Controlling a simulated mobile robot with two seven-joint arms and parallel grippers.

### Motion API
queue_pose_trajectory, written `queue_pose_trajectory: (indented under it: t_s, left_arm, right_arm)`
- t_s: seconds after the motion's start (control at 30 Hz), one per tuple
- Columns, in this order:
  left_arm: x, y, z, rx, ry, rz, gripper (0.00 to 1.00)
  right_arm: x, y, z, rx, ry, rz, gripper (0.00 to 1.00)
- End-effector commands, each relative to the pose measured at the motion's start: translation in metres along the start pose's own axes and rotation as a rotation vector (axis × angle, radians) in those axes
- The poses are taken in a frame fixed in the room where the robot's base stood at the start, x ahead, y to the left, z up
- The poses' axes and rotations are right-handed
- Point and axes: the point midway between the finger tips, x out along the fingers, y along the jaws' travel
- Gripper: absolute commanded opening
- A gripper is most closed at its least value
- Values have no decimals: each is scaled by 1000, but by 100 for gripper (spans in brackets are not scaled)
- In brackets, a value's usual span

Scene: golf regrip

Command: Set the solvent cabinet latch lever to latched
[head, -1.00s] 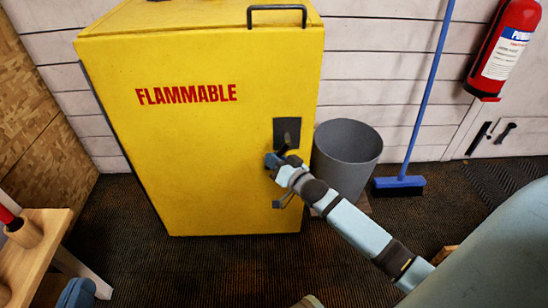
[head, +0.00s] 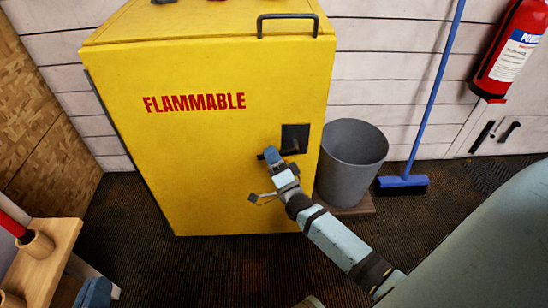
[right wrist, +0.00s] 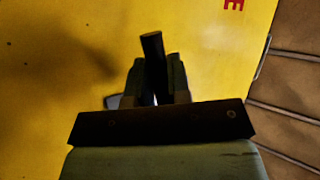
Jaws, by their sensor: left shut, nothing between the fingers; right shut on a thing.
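The yellow solvent cabinet (head: 200,160) stands ahead with its FLAMMABLE front facing me. A dark latch plate (head: 300,132) is near the front's right edge. The black latch lever (head: 290,151) extends left from the plate, close to horizontal. My right gripper (head: 272,156) is shut on the lever near its outer end. In the right wrist view the lever's dark bar (right wrist: 152,48) sticks out between the two fingers.
A grey bin (head: 350,165) stands just right of the cabinet. A blue broom (head: 402,185) leans on the wall behind it, and a fire extinguisher (head: 508,52) hangs at the right. A wooden bench (head: 45,262) is at the lower left. Floor in front of the cabinet is clear.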

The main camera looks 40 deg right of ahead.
Motion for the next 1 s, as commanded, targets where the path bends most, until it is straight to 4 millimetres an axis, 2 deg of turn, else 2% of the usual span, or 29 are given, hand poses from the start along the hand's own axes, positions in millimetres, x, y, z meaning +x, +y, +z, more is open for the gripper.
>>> queue_pose_trajectory:
  t_s: [0.4, 0.97, 1.0]
  left_arm:
    - [0, -1, 1, 8, -4, 2, 0]
    - [1, -1, -2, -3, 3, -3, 0]
    - [1, -1, -2, -3, 3, -3, 0]
  right_arm:
    - [7, -11, -4, 150, 106, -51, 0]
    - [8, -13, -5, 173, 123, -59, 0]
    - [8, -13, -5, 173, 123, -59, 25]
